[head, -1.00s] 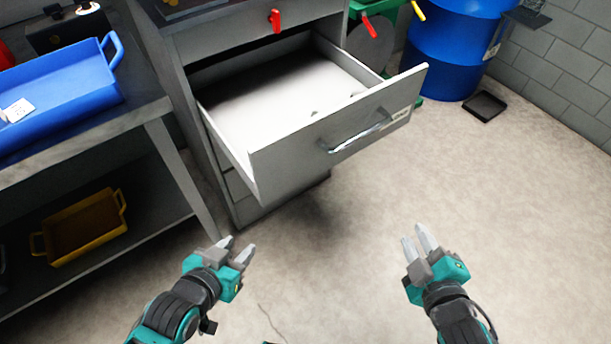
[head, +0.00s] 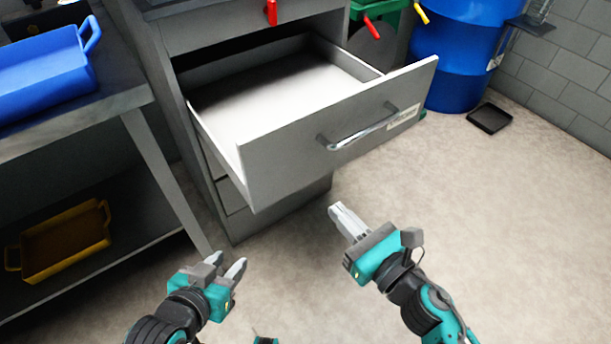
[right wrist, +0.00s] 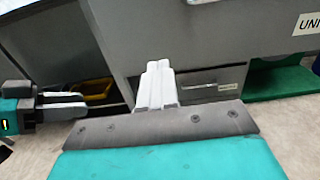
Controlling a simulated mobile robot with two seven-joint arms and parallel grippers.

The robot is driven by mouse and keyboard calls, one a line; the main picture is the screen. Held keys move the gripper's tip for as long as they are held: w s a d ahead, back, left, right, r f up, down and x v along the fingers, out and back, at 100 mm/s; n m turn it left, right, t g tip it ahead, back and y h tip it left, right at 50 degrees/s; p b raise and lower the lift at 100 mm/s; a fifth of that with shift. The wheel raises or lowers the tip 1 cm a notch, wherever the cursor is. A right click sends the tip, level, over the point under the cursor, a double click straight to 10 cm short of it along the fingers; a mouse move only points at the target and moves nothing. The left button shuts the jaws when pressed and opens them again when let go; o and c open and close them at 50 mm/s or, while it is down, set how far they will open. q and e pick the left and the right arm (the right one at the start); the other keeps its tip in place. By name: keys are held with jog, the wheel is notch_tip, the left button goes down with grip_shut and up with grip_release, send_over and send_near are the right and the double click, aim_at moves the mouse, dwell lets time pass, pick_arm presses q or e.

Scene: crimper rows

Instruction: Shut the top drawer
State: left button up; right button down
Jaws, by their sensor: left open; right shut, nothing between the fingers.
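The top drawer (head: 290,165) of the grey cabinet is pulled well out and looks empty inside. Its front has a metal bar handle (head: 362,128) and a white label. The drawer front also shows in the right wrist view (right wrist: 200,35), above my fingers. My right gripper (head: 340,212) is shut and empty, below and in front of the drawer front, apart from it in the head view. My left gripper (head: 228,264) is open and empty, lower left of the drawer, near the cabinet's foot. It also shows at the left of the right wrist view (right wrist: 75,106).
A metal bench (head: 140,100) stands left of the cabinet, with a blue tray (head: 45,75) on top and a yellow tray (head: 65,240) on its lower shelf. A blue barrel (head: 455,55) and a black floor tray (head: 489,118) stand at the back right. The floor at right is clear.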

aim_at(298, 168)
pick_arm(q)
jog(key=shift+s+r, duration=0.1)
jog(key=shift+s, duration=0.1)
pick_arm(e)
jog(key=x, duration=1.1)
pick_arm(q)
jog(key=shift+a, duration=0.1)
pick_arm(e)
jog(key=shift+w, duration=0.15)
